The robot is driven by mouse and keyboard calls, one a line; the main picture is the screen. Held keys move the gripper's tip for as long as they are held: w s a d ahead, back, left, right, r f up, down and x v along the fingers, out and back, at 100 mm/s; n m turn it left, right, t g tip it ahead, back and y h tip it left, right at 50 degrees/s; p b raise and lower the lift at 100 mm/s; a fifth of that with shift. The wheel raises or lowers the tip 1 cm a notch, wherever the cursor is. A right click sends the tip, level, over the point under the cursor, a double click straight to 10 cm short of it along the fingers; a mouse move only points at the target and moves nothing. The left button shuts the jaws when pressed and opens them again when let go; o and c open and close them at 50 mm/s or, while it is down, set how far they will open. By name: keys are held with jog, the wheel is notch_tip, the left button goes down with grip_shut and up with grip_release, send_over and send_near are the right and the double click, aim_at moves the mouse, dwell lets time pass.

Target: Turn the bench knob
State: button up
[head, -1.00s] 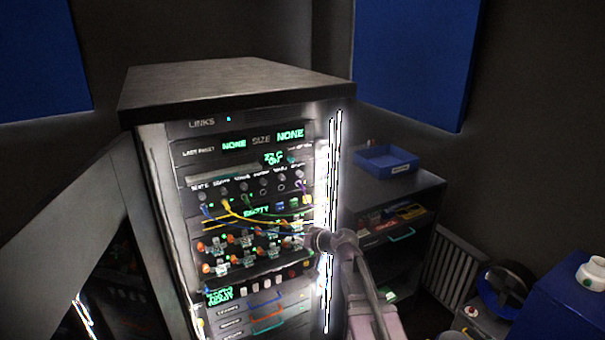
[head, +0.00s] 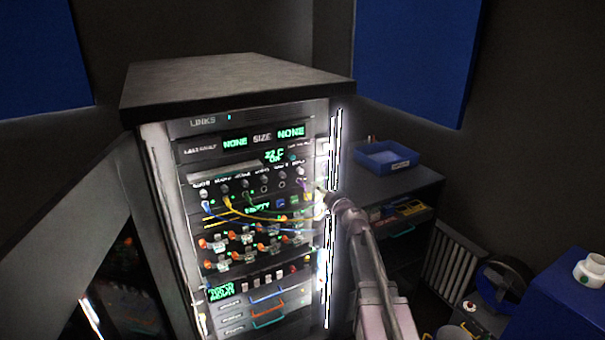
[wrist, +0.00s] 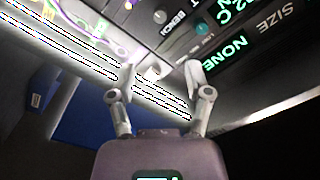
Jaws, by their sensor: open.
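A small pale round knob (wrist: 160,17) sits beside the label that reads BENCH in the wrist view. It appears to be the rightmost knob (head: 300,171) of the upper row on the rack in the head view. My gripper (wrist: 162,74) is open, with its two fingers spread and nothing held. The knob lies beyond the fingertips, apart from them. In the head view my gripper (head: 324,196) is at the rack's right edge, below and right of the knob. A teal knob (wrist: 202,28) is close by, next to the green displays.
The rack (head: 235,85) carries plugged cables, including a yellow cable (head: 262,217), and a purple cable (wrist: 122,44) close to my fingers. A bright light strip (head: 332,230) runs down its right edge. A blue tray (head: 386,156) stands on a shelf unit to the right.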

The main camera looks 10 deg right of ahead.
aim_at(302, 172)
jog(key=shift+w, duration=0.1)
jog(key=x, duration=1.3)
jog(key=shift+w+a, duration=0.15)
jog(key=shift+w, duration=0.15)
grip_shut()
